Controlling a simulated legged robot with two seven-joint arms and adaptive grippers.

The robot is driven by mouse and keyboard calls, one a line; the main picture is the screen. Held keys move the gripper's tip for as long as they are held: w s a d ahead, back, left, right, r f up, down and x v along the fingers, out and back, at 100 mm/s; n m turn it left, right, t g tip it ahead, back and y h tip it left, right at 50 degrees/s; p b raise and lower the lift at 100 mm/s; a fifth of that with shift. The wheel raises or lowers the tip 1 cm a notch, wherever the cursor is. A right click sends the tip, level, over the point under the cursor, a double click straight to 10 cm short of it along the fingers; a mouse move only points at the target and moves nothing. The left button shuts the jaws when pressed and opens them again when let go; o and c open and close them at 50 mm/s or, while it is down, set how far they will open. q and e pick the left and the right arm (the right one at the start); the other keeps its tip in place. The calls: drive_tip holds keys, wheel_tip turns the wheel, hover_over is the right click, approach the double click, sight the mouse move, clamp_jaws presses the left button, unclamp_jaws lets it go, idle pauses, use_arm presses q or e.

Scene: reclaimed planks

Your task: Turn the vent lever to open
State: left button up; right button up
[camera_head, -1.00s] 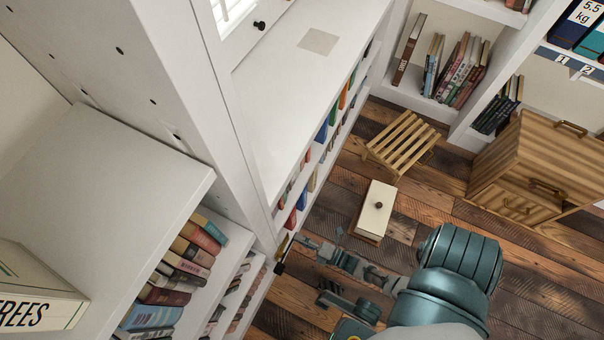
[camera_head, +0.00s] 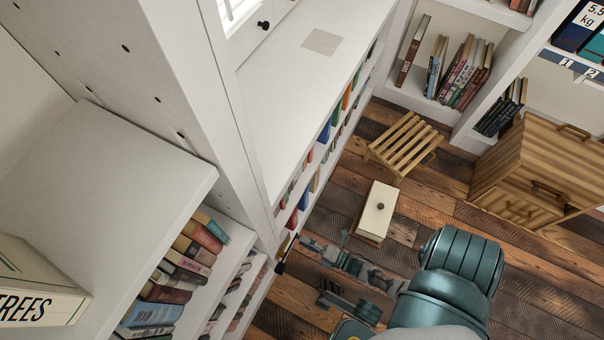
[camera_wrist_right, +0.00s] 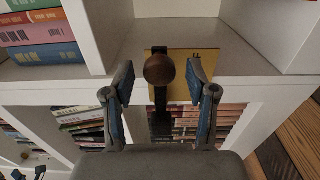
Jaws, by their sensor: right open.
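The vent lever is a dark bar with a round brown knob (camera_wrist_right: 159,69) in front of a brass plate (camera_wrist_right: 184,75) in the right wrist view. In the head view its dark end (camera_head: 280,267) shows small at the white shelf's edge. My right gripper (camera_wrist_right: 157,88) is open. Its two fingers stand either side of the lever, with a visible gap on each side and nothing gripped. In the head view my right gripper (camera_head: 312,270) is just right of the shelf edge. My left gripper is out of view.
White bookshelves (camera_head: 110,150) with books (camera_head: 175,270) fill the left. A slatted stool (camera_head: 403,146), a cream-topped box (camera_head: 377,211) and a wooden cabinet (camera_head: 520,170) stand on the plank floor (camera_head: 340,195). Bare floor shows between them.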

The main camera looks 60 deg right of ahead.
drive_tip(key=s, duration=1)
drive_tip(key=shift+s+d, duration=0.2)
drive_tip(key=shift+d, duration=0.15)
